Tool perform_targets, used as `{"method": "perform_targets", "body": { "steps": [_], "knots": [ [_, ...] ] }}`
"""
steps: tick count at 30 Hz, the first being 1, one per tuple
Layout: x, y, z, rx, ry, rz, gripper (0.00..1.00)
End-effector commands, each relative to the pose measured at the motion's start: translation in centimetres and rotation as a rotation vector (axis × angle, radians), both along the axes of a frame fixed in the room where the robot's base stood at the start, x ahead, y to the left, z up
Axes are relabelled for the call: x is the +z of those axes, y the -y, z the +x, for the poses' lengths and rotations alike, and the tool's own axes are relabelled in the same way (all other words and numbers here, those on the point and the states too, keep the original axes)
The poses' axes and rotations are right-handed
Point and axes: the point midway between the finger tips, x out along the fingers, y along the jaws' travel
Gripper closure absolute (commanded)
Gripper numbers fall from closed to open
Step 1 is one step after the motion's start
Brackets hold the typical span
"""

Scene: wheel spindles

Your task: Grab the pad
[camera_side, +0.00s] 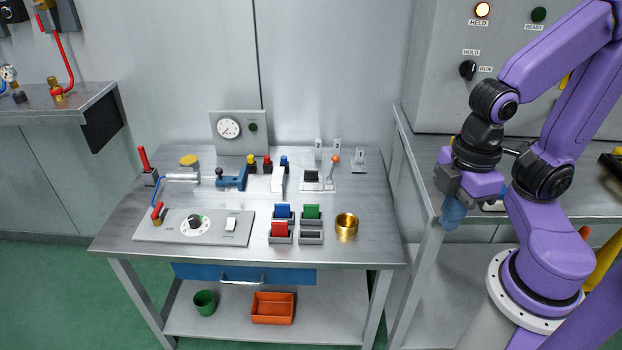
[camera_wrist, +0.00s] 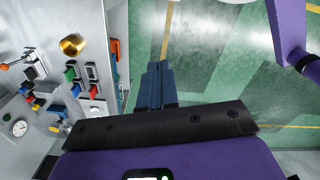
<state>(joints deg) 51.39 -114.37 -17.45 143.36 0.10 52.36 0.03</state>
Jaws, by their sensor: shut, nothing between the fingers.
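No thing is plainly marked as the pad, and I cannot tell which one it is. On the steel table (camera_side: 160,265) in the side view, a blue block (camera_side: 283,211), a green block (camera_side: 312,212) and a red block (camera_side: 279,229) sit in small grey holders; a fourth holder (camera_side: 311,238) looks empty. My gripper (camera_side: 452,214) hangs off the table's right side, clear of these blocks. In the wrist view its blue fingers (camera_wrist: 155,85) are together and empty above the green floor. The wrist view also shows the red block (camera_wrist: 70,75) at the left.
A brass cup (camera_side: 346,227) stands right of the holders. A control plate (camera_side: 194,228), a gauge panel (camera_side: 239,132), a lever unit (camera_side: 318,180) and a blue clamp (camera_side: 232,178) take up the left and back. An orange bin (camera_side: 273,308) and green cup (camera_side: 205,303) are on the lower shelf.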

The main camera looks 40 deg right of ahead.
Motion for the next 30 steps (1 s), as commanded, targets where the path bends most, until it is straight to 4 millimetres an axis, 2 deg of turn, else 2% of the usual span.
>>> {"method": "perform_targets", "body": {
  "steps": [3, 4, 11, 20, 23, 26, 30],
  "knots": [
    [0.0, 0.0, 0.0, 0.0, 0.0, 0.0, 1.0],
    [0.0, 0.0, 0.0, 0.0, 0.0, 0.0, 0.97],
    [0.0, 0.0, 0.0, 0.0, 0.0, 0.0, 0.22],
    [0.0, 0.0, 0.1, -0.004, 0.001, 0.0, 0.21],
    [0.0, -0.4, 1.1, -0.041, 0.013, -0.003, 0.21],
    [0.0, -1.1, 3.3, -0.128, 0.039, -0.011, 0.21],
    [-0.2, -2.4, 8.1, -0.307, 0.096, -0.022, 0.21]
  ]
}}
